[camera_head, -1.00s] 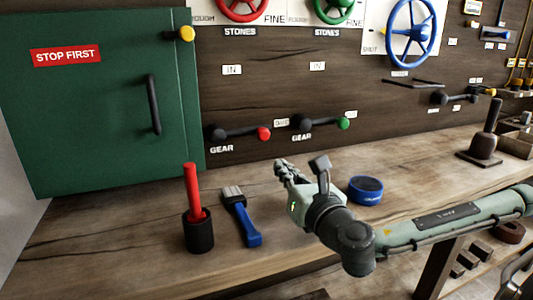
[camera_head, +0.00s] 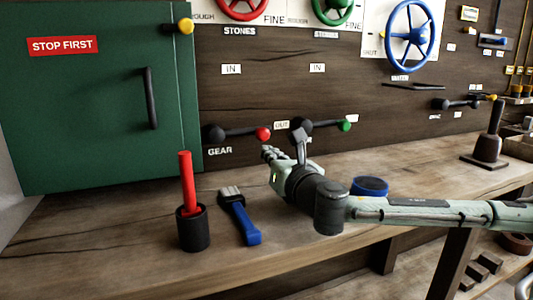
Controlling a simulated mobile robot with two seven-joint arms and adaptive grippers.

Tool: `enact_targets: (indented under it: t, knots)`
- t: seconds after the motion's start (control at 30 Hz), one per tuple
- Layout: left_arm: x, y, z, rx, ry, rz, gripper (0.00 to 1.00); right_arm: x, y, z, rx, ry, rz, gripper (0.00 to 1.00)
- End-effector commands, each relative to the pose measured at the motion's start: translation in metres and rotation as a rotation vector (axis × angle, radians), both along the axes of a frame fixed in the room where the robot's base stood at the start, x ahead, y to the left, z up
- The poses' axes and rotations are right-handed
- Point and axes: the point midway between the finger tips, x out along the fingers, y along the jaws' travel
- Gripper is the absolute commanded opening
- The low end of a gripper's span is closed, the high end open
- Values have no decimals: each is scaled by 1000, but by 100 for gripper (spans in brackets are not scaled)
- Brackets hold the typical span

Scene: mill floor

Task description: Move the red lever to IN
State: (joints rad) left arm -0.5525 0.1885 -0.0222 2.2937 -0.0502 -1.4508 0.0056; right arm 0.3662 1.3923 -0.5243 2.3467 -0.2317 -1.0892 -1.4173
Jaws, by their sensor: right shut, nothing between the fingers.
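The red lever (camera_head: 240,132) is on the dark wood wall above the GEAR label (camera_head: 220,151). It has a black pivot at its left end and a red knob (camera_head: 263,134) at its right end, and lies nearly level, pointing at the OUT label (camera_head: 281,125). The IN label (camera_head: 231,69) is above the pivot. My right gripper (camera_head: 268,153) is shut and empty, just below the red knob in the picture; I cannot tell whether it touches it. My left gripper is not in view.
A similar lever with a green knob (camera_head: 345,125) is close to the right. On the bench (camera_head: 120,240) are a red-handled tool in a black cup (camera_head: 193,230), a blue-handled brush (camera_head: 240,217) and a blue round tin (camera_head: 370,187). A green cabinet (camera_head: 90,110) is at left.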

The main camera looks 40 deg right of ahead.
Motion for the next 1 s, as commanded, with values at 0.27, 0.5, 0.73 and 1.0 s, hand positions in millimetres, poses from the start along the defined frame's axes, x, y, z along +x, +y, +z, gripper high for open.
enact_targets:
  t: [0.27, 0.5, 0.73, 1.0]
  knots:
    - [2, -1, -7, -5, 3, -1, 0, 19, -4, 0, 0, 0, 1, 0]
    - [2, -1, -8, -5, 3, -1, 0, 19, -5, 0, -1, 0, 0, 0]
    - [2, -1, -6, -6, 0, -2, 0, 19, -7, 2, -11, 4, -1, 0]
    - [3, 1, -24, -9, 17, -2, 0, 19, -13, 5, -51, 13, 0, 0]
